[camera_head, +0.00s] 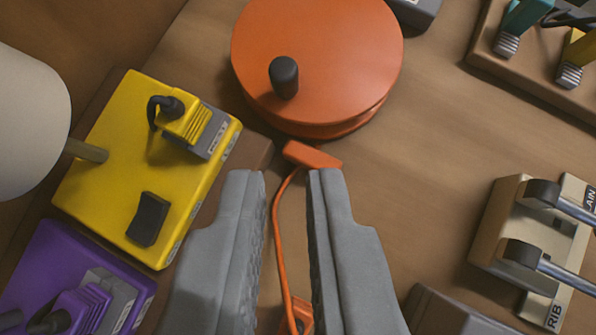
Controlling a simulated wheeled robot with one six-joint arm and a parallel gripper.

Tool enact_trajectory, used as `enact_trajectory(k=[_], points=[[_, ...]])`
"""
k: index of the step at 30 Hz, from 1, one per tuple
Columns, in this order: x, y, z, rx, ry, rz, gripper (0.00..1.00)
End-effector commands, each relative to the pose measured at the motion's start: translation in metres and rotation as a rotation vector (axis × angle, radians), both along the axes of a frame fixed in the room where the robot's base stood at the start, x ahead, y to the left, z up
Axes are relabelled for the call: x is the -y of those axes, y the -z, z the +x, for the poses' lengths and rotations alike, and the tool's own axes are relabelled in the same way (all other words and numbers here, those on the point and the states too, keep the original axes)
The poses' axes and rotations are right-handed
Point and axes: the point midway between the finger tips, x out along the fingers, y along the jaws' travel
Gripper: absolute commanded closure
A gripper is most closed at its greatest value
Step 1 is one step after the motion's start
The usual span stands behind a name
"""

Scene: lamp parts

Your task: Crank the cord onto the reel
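The orange reel (330,55) sits on the wooden surface at the top middle. Its black crank knob (284,77) stands up from the left part of its round top. An orange block (312,156) is at the reel's near edge, and the orange cord (279,235) runs from it down between my fingers. An orange piece (300,314) shows at the cord's lower end, partly hidden by my right finger. My gripper (281,180) is open, its grey fingers apart on either side of the cord, below the reel and knob in the picture.
A yellow box (110,165) with a plug and black switch is at the left, above a purple box (60,270). A pale rounded shape (30,120) is at the left edge. A beige block with metal levers (510,240) is at the right. Bare wood (440,130) lies right of the reel.

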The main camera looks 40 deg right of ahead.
Motion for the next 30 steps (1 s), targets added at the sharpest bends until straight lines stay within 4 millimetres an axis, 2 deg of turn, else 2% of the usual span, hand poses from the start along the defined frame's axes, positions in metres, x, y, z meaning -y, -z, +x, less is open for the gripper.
enact_trajectory(k=[6, 13, 20, 30], points=[[0.033, 0.015, -0.026, 0.127, 0.168, 0.239, 1.00], [0.049, 0.028, -0.043, 0.208, 0.298, 0.410, 1.00], [0.056, 0.043, -0.035, 0.215, 0.311, 0.424, 1.00], [0.076, 0.091, -0.006, 0.213, 0.310, 0.421, 1.00]])
